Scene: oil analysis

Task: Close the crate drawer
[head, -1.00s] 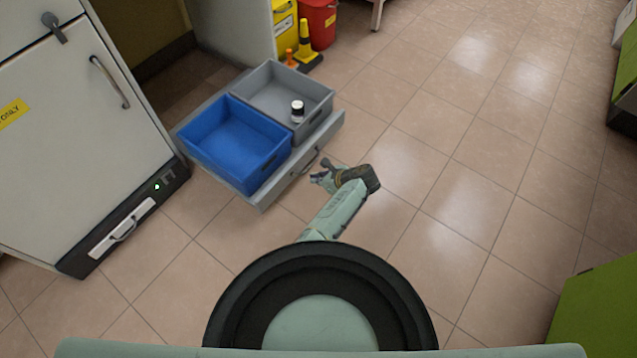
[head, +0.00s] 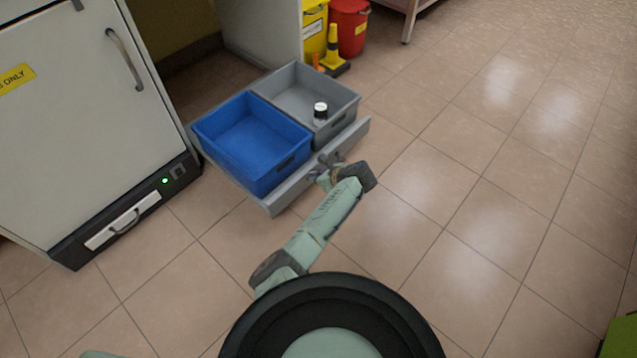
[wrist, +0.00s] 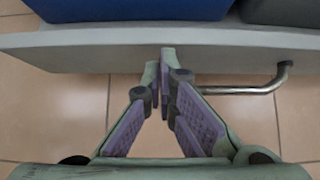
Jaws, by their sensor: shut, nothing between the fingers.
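The crate drawer (head: 275,203) is pulled out low over the floor. It carries a blue crate (head: 222,127) and a grey crate (head: 334,98). In the wrist view, the drawer's pale front panel (wrist: 60,52) runs across the top, with its metal handle (wrist: 250,89) on the right. My gripper (head: 316,172) is at the drawer front in the head view. In the wrist view, my gripper (wrist: 164,52) has its fingertips together and empty, overlapping the panel left of the handle. I cannot tell whether they touch the panel.
A small dark bottle with a white lid (head: 320,110) stands in the grey crate. A white cabinet (head: 60,130) stands to the left. A yellow bin (head: 314,32), a red bin (head: 349,28) and a yellow-black post (head: 333,47) are behind. The tiled floor (head: 450,200) to the right is clear.

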